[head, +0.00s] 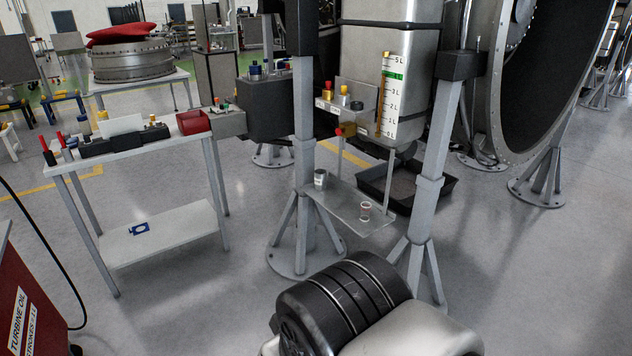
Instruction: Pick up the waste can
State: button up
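I cannot tell from any label which is the waste can. My own arm part shows at the bottom centre, in front of the shelf. My gripper's fingers are not in view.
A metal tank (392,60) with a level scale hangs above the shelf between two grey stand legs (428,190). A black drip tray (437,190) lies on the floor behind. A side table (130,148) stands left. A red oil cart (30,300) is front left.

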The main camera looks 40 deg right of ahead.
aim_at(320, 179)
jog(key=i+z, duration=0.1)
jog(key=z, duration=0.65)
jog(key=i+j+z, duration=0.35)
jog(key=i, duration=0.3)
jog(key=i+j+z, duration=0.35)
jog(key=i, duration=0.25)
jog(key=i+j+z, duration=0.35)
jog(key=i+j, duration=0.9)
jog(key=i, duration=0.2)
